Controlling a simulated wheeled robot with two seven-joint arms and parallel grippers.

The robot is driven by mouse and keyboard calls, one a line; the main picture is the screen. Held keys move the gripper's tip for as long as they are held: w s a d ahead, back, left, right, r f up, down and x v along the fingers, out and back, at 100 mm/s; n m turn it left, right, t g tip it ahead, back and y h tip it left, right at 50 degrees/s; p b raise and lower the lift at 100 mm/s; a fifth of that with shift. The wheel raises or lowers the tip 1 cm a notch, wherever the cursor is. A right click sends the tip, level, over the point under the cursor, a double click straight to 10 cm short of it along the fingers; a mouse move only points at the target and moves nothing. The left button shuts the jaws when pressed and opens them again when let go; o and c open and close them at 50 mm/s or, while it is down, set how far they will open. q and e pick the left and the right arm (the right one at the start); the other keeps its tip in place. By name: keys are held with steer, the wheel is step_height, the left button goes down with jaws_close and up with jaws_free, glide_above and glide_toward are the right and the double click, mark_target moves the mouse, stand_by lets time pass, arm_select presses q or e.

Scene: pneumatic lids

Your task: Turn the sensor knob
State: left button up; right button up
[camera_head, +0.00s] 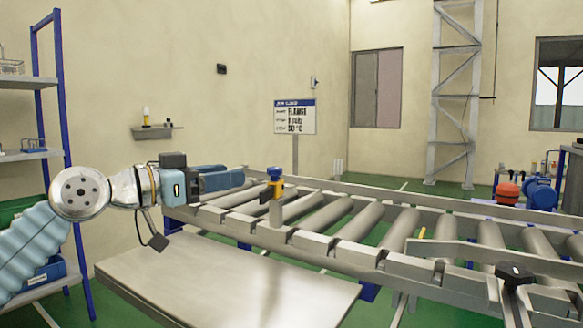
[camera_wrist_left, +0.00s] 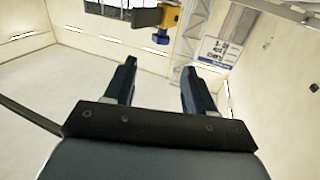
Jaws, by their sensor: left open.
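The sensor (camera_head: 275,188) has a blue knob on top (camera_head: 275,172) and a yellow body, and stands upright on a metal post at the near rail of the roller conveyor. My left gripper (camera_head: 241,175) is open and empty, just left of the sensor, its fingers pointing at it with a small gap. In the left wrist view the two dark fingers (camera_wrist_left: 157,70) stand apart with nothing between them. The yellow and blue sensor (camera_wrist_left: 167,18) shows beyond them at the top edge, partly cut off. My right gripper is not in view.
The roller conveyor (camera_head: 340,250) runs across to the right. A bare metal table (camera_head: 230,285) lies below my left gripper. A black knob (camera_head: 514,272) tops a bracket at the lower right. A sign (camera_head: 295,117) stands behind the conveyor, and shelves (camera_head: 25,83) stand left.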

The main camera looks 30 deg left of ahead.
mark_target(270, 168)
arm_select(q)
steer(key=p+x, duration=0.2)
steer(key=x, duration=0.8)
steer(key=shift+w+d+r, duration=0.15)
steer(key=shift+w, duration=0.1)
steer(key=shift+w+d, duration=0.15)
steer(key=shift+w, duration=0.45)
